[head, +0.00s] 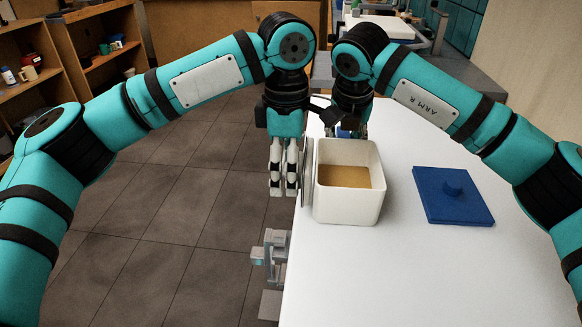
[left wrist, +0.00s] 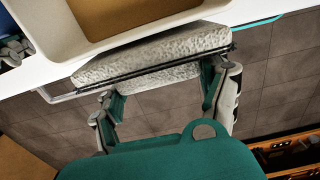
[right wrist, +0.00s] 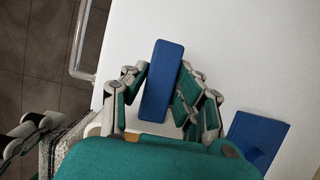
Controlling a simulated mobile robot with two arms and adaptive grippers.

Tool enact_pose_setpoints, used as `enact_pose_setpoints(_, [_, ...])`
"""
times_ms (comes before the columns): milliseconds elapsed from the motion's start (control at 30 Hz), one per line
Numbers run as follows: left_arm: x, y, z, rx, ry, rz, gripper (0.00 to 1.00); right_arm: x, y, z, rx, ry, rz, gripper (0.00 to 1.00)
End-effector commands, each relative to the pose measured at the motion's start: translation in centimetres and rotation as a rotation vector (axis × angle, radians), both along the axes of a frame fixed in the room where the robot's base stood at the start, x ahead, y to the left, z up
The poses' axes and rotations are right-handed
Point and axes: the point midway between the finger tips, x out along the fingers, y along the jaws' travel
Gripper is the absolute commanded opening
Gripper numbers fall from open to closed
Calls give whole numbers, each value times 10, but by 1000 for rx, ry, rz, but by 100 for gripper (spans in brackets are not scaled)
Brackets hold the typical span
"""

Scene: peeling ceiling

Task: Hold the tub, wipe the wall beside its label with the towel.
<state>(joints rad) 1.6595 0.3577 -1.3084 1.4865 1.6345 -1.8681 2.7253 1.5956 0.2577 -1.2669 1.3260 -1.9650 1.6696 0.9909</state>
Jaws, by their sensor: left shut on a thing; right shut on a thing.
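The white tub (head: 377,205), open on top with tan contents, stands upright at the table's left edge. My left gripper (head: 283,190) is beside its left wall, shut on the grey-white towel (head: 307,172). In the left wrist view the rough, folded towel (left wrist: 150,62) lies along the tub's wall (left wrist: 60,52); whether it touches is unclear. My right gripper (right wrist: 163,95) is behind the tub, shut on a blue bar-shaped block (right wrist: 163,80). Its join to the tub is hidden. The label is not visible.
A blue lid (head: 455,196) with a knob lies right of the tub on the white table (head: 420,270). A grey fixture (head: 272,258) is at the table's left edge. The table's front is clear. Shelves (head: 100,50) stand far left.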

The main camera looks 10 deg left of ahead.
Motion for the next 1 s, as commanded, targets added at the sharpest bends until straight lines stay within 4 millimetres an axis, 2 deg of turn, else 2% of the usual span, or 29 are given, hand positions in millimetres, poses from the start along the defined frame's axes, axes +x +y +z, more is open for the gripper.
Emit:
enact_pose_setpoints(300, [0,41,0,1,1,5,18,0,-1,0,0,0,-2,0])
enact_pose_setpoints(500, [-1,60,0,3,1,3,18,0,-1,0,-1,0,-3,0])
enact_pose_setpoints(1000, [-1,64,0,3,1,3,18,1,-2,0,-2,0,-4,0])
